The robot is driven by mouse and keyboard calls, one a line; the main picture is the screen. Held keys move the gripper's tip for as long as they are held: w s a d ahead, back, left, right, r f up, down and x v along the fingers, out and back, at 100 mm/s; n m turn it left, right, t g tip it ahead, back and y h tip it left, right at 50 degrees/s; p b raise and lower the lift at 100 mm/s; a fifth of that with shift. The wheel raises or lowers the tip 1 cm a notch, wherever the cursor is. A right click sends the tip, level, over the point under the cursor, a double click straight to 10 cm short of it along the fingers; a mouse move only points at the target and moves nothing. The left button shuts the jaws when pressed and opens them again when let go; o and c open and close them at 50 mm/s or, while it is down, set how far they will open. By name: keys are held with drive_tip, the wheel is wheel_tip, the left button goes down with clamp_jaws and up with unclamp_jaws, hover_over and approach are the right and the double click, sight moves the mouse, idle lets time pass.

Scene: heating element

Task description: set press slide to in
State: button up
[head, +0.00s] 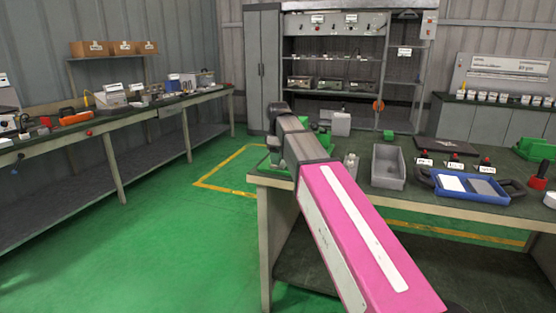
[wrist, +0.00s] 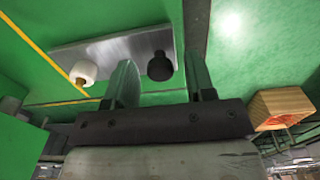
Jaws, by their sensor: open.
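My gripper (wrist: 160,72) is open in the wrist view, its two fingers apart. A black round knob (wrist: 160,66) shows between the fingertips; I cannot tell whether it lies between them in depth or beyond them. Behind it is a flat grey metal plate (wrist: 105,52) with a white knob (wrist: 82,74) left of the fingers. I cannot tell for sure which part is the press slide. In the head view, my arm hides the gripper and part of a green machine (head: 275,156) at the near table's left corner.
A wooden block (wrist: 282,108) is right of the fingers in the wrist view. On the near table (head: 265,178) are a grey bin (head: 388,166), a blue tray (head: 466,187) and a green device (head: 536,148). Green floor (head: 150,220) lies open to the left, before a long bench (head: 90,128).

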drive_tip(key=shift+f, duration=0.45)
clamp_jaws()
drive_tip(key=w, duration=0.1)
drive_tip(key=w+d, duration=0.1)
drive_tip(key=w, duration=0.2)
drive_tip(key=shift+w+d, duration=0.35)
drive_tip(key=shift+w, duration=0.05)
unclamp_jaws()
drive_tip(key=shift+r, duration=0.1)
